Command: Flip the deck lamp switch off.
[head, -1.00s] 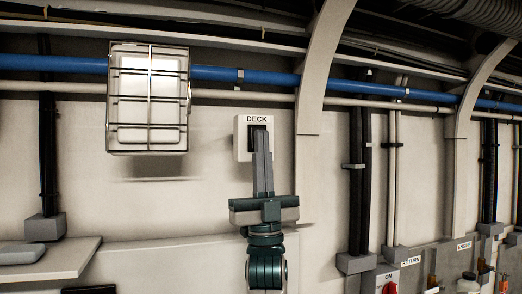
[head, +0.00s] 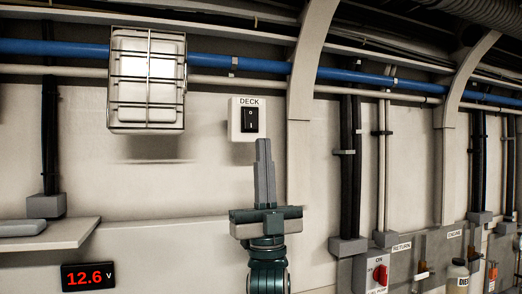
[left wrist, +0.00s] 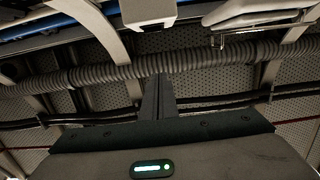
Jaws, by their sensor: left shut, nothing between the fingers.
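The deck switch (head: 250,120) is a black rocker marked 0 and 1 on a white box (head: 235,131) labelled DECK, on the wall. My left gripper (head: 264,142) is shut and empty, its fingers pointing up just below the box, apart from the rocker in the picture. In the left wrist view the fingers (left wrist: 158,80) are together below the box's underside (left wrist: 148,18). The caged lamp (head: 147,80) hangs on the wall left of the switch; its panel looks pale and bright. My right gripper is not in view.
A grey shelf (head: 75,234) juts out at the lower left, above a red 12.6 V display (head: 88,277). A wall rib (head: 300,110) stands right of the switch. Blue pipe (head: 215,60) runs above.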

